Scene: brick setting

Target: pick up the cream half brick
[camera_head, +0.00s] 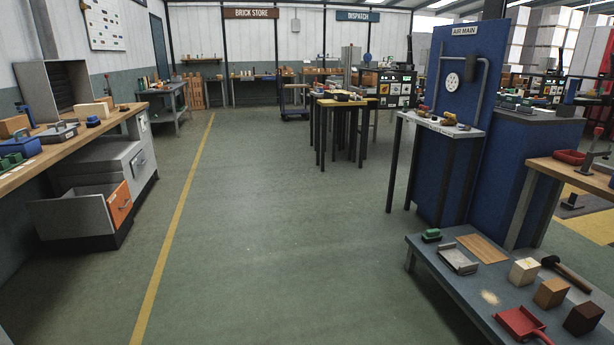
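The cream half brick (524,271) is a small pale block on the low grey bench (458,290) at the front right of the head view. It stands behind an orange-brown half brick (551,293) and a dark brown half brick (583,318), in a slanting row with gaps between them. A black-headed mallet (566,272) lies just to its right, close by. The top and near sides of the cream half brick are in plain sight. My gripper is not in view.
The low bench also holds a red dustpan (521,325), a grey metal tray (458,259), a wooden board (482,248) and a green-topped brush (431,235). A blue panel (450,150) rises behind it. The green floor (290,250) left of the bench is clear.

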